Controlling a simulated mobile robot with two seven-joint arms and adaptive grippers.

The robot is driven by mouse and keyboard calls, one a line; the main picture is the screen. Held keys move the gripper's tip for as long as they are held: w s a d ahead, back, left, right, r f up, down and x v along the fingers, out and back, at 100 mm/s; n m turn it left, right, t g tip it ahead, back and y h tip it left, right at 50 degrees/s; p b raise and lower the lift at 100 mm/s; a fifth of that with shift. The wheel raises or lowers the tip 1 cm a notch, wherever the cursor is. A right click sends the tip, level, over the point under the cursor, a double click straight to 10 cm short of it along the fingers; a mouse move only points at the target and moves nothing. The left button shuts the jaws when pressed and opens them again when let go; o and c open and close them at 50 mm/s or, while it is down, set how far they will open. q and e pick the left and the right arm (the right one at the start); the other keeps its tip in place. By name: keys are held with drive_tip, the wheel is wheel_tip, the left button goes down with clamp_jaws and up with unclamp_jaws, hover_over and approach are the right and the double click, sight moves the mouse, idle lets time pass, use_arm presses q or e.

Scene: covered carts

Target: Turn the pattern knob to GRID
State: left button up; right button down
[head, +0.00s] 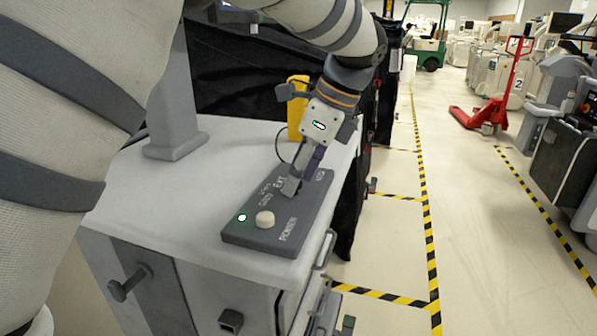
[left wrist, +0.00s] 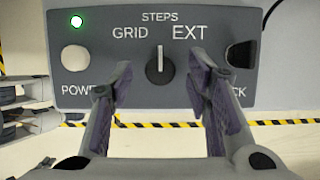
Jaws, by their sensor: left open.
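The dark grey control panel (head: 240,234) lies on the white cart top. In the left wrist view the panel (left wrist: 90,95) carries the labels GRID, STEPS and EXT in an arc around the dark pattern knob (left wrist: 159,70). The knob's pale pointer line points straight up, at STEPS. My left gripper (left wrist: 161,78) is open, with one finger on each side of the knob and a visible gap to it on both sides. In the head view my left gripper (head: 291,187) is over the panel and hides the knob. My right gripper is not in view.
A cream power button (head: 265,219) and a lit green lamp (head: 242,217) sit at the panel's near end. A yellow object (head: 297,110) stands behind my gripper. A black curtain (head: 235,75) hangs behind the cart. Open floor with striped tape lies to the right.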

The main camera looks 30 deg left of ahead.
use_arm(q)
clamp_jaws()
drive_tip(key=n, duration=0.1)
drive_tip(key=n+g, duration=0.1)
drive_tip(key=n, duration=0.2)
drive_tip(key=shift+w+f+n+g+h+b, duration=0.15)
drive_tip(key=shift+w+n+g+h+b, duration=0.15)
drive_tip(key=shift+g, duration=0.1)
drive_tip(key=shift+a+n+g+h+b, duration=0.15)
drive_tip(key=shift+n+g+h+b, duration=0.3)
drive_tip(key=shift+n, duration=1.55)
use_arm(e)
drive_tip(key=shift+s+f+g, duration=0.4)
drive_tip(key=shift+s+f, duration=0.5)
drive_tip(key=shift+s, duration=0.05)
use_arm(q)
drive_tip(key=shift+n+h, duration=0.25)
drive_tip(key=shift+n, duration=0.05)
unclamp_jaws()
